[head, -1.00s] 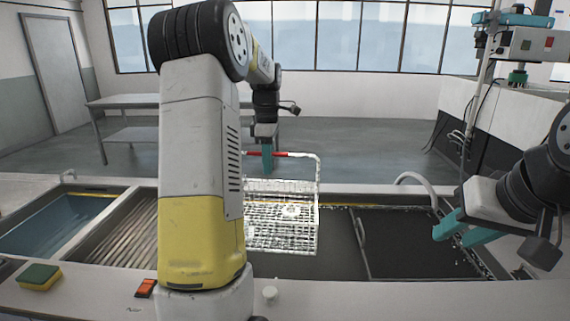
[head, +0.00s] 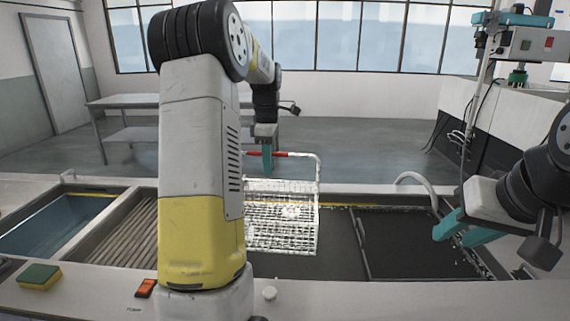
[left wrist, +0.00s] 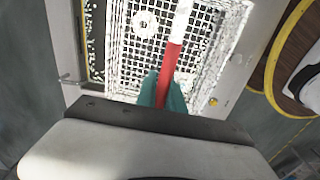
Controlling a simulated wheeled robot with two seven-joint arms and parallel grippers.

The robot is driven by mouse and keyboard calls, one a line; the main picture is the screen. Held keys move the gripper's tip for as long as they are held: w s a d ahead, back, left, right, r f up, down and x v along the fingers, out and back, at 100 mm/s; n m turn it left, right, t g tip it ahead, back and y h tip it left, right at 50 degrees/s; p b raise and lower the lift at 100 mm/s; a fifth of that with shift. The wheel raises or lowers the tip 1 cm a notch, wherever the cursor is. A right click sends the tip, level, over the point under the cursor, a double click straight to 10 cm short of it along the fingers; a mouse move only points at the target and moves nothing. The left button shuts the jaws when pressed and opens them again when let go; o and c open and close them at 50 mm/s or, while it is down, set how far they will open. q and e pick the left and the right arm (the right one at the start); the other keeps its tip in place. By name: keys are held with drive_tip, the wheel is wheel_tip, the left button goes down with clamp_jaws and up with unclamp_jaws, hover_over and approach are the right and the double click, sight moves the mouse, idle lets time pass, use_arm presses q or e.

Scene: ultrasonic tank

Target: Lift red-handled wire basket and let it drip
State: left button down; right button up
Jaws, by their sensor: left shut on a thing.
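The wire basket (head: 283,222) is white mesh with a tall handle and a red grip (head: 282,154). It hangs above the dark tank (head: 338,250) in the head view, partly hidden by my left arm. My left gripper (head: 267,168) is shut on the red grip, and the left wrist view shows the teal fingers (left wrist: 163,92) around it from above. A small pale round part (left wrist: 145,23) lies in the basket. My right gripper (head: 450,232) is at the right end of the tank, clear of the basket. Its teal fingers appear spread apart.
A ribbed drain area (head: 125,232) and a blue basin (head: 50,228) lie left of the tank. A yellow-green sponge (head: 39,276) and an orange switch (head: 145,288) sit on the front ledge. A curved pipe (head: 418,181) rises behind the tank's right part.

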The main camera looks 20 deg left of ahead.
use_arm(q)
drive_tip(key=shift+r, duration=0.1)
drive_tip(key=shift+r, duration=3.7)
drive_tip(key=shift+a, duration=0.1)
